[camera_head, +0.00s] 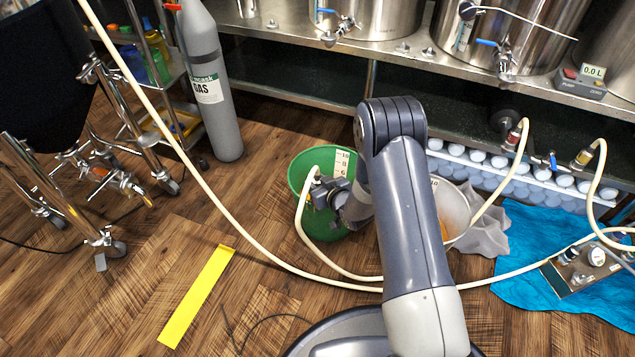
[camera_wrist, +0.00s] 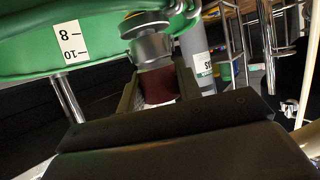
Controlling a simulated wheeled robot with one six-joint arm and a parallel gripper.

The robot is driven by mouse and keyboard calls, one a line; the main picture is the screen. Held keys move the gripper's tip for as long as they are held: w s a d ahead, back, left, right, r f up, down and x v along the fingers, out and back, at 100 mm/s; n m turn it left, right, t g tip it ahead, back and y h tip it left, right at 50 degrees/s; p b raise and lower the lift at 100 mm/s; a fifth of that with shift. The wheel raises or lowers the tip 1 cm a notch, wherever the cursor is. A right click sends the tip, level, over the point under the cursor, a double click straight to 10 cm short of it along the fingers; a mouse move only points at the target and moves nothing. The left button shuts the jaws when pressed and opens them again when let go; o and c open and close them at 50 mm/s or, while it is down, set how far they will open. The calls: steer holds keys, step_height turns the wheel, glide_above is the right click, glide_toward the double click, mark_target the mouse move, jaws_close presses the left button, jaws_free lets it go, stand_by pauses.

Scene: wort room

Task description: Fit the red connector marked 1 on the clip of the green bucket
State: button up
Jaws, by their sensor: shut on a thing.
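The green bucket (camera_head: 299,172) stands on the floor, with a white scale strip on its wall; its green side fills the top left of the wrist view (camera_wrist: 25,45). My gripper (camera_head: 327,191) is at the bucket, over its opening in the head view. In the wrist view its jaws (camera_wrist: 158,88) are shut on the dark red connector (camera_wrist: 160,84). The connector's metal collar (camera_wrist: 152,50) points towards the bucket's rim and overlaps it in the picture. I cannot tell whether it touches the clip. The mark 1 is not readable. A cream hose (camera_head: 299,217) hangs from the gripper.
A white bucket (camera_head: 455,205) stands right of the green one, partly behind my arm. Cream hoses cross the floor. A grey gas cylinder (camera_head: 215,90) stands at the left. A blue cloth (camera_head: 530,235) with a metal box (camera_head: 580,273) lies at the right. Steel tanks line the back.

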steer(key=shift+f, duration=0.2)
steer(key=o, duration=1.2)
steer(key=shift+c, duration=0.2)
steer(key=p+v, duration=0.3)
steer(key=v, duration=0.7)
steer(key=shift+s+d+r, duration=0.2)
steer(key=shift+s, duration=0.1)
steer(key=b+x, duration=0.3)
steer(key=x, duration=0.7)
steer(key=shift+w+a+f, duration=0.1)
steer(key=shift+f, duration=0.15)
steer(key=shift+w+a+r, duration=0.15)
steer(key=shift+w+a, duration=0.05)
steer(key=shift+w, duration=0.1)
steer(key=shift+s+d+r+p, duration=0.1)
steer(key=shift+r+p, duration=0.2)
steer(key=shift+r, duration=0.05)
